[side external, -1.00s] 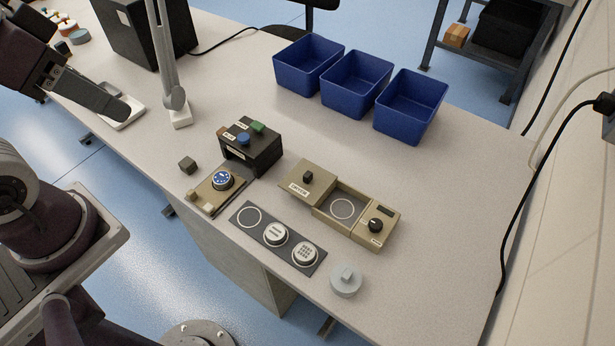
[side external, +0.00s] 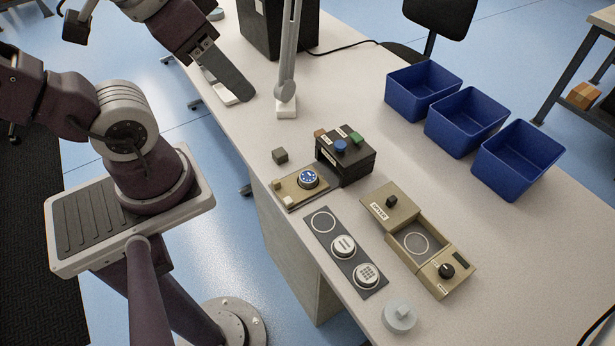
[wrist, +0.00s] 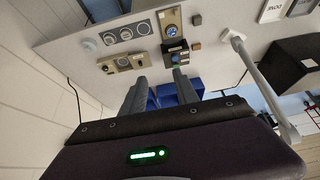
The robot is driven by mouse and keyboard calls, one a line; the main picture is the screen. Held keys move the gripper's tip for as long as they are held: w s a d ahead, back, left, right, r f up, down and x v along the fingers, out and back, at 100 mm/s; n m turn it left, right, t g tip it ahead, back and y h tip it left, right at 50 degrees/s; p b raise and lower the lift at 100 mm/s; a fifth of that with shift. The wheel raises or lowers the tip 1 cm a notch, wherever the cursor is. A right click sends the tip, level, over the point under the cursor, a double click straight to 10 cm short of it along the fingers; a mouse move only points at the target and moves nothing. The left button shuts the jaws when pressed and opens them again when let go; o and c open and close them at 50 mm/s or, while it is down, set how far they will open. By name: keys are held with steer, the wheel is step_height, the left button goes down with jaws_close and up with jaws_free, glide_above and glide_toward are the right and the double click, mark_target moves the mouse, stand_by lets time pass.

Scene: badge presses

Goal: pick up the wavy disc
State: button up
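The disc with curved-looking stripes, which I take as the wavy disc (side external: 343,246), is pale and lies in the middle ring of a dark grey plate (side external: 321,243). It shows small in the wrist view (wrist: 126,33). A pale disc with a grid pattern (side external: 367,275) lies in the ring beside it; the third ring is empty. A blue disc with white dots (side external: 308,178) sits on the tan press base. My gripper (wrist: 160,80) is open and empty, with its fingers apart. In the side view it is above the table's far left, well away from the discs.
A black box with coloured buttons (side external: 345,160) stands behind the blue disc. A tan box with an open ringed recess (side external: 418,243) and a grey knobbed disc (side external: 399,316) lie right of the plate. Blue bins (side external: 518,160) stand behind. A lamp post (side external: 288,60) rises near my gripper.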

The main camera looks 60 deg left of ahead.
mark_target(308, 177)
steer(key=o, duration=0.6)
steer(key=shift+o, duration=0.2)
steer(key=w+d+f+m+g+y, duration=0.2)
steer(key=w+f+m+g+y, duration=0.45)
steer(key=w+f+m, duration=0.55)
steer(key=w+f+m+t+y, duration=0.1)
steer(key=f+m+y, duration=0.1)
steer(key=f, duration=0.5)
steer(key=w+f+m+t+y, duration=0.1)
steer(key=f+m+y, duration=0.1)
steer(key=f, duration=0.5)
steer(key=f+m+t+y, duration=0.1)
steer(key=f+m+y, duration=0.1)
steer(key=f, duration=0.5)
steer(key=shift+w+f+m+y, duration=0.25)
steer(key=shift+w+m, duration=0.15)
steer(key=shift+m, duration=0.4)
steer(key=x, duration=0.7)
steer(key=shift+a+f, duration=0.15)
steer(key=shift+f, duration=0.25)
steer(key=shift+c, duration=0.5)
